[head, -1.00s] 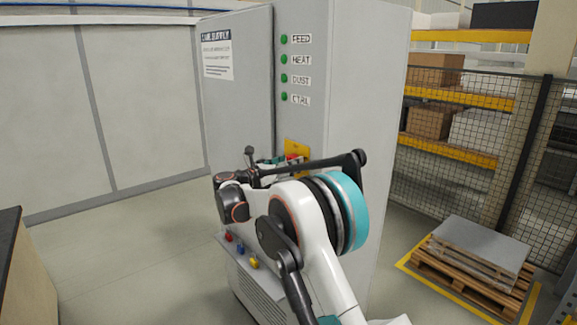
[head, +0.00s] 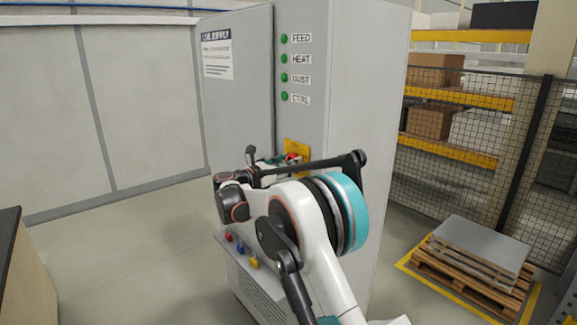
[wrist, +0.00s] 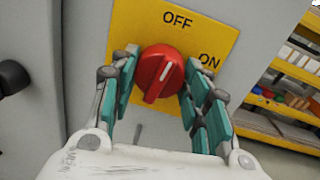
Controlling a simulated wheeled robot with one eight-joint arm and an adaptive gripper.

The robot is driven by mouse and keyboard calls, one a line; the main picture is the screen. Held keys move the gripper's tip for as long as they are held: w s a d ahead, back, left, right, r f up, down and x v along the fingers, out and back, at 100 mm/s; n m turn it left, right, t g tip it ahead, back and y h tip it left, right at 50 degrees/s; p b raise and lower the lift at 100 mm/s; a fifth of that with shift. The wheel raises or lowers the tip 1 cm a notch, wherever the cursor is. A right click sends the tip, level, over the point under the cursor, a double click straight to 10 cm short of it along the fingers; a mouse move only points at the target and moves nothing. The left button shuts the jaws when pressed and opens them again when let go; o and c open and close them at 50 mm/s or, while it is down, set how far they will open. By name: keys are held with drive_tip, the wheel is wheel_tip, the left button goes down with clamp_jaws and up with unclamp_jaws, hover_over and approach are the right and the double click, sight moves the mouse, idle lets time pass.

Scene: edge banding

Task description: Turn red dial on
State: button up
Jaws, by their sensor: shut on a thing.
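The red dial (wrist: 160,73) sits on a yellow plate (wrist: 222,40) marked OFF at the top and ON at the right. In the head view the yellow plate (head: 297,146) and a bit of the red dial (head: 292,157) show on the grey cabinet, partly hidden by my gripper (head: 272,161) and arm.
The grey cabinet (head: 355,80) carries several green lamps (head: 284,59) above the plate. Red, blue and yellow connectors (head: 240,250) are low on its front. A pallet with sheets (head: 475,260) stands at right by a mesh fence (head: 470,120). A table edge (head: 12,260) is at left.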

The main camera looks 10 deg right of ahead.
drive_tip(key=m+b, duration=0.1)
drive_tip(key=m, duration=0.3)
drive_tip(key=shift+f, duration=0.1)
drive_tip(key=m, duration=0.4)
drive_tip(key=shift+w+a+h, duration=0.1)
drive_tip(key=shift+h, duration=0.2)
drive_tip(key=m, duration=0.5)
drive_tip(key=shift+w+g+h+b, duration=0.1)
drive_tip(key=shift+g+h+b, duration=0.2)
drive_tip(key=shift+b, duration=0.05)
drive_tip(key=shift+m, duration=2.1)
drive_tip(key=o, duration=1.1)
drive_tip(key=v, duration=1.2)
drive_tip(key=shift+a, duration=0.1)
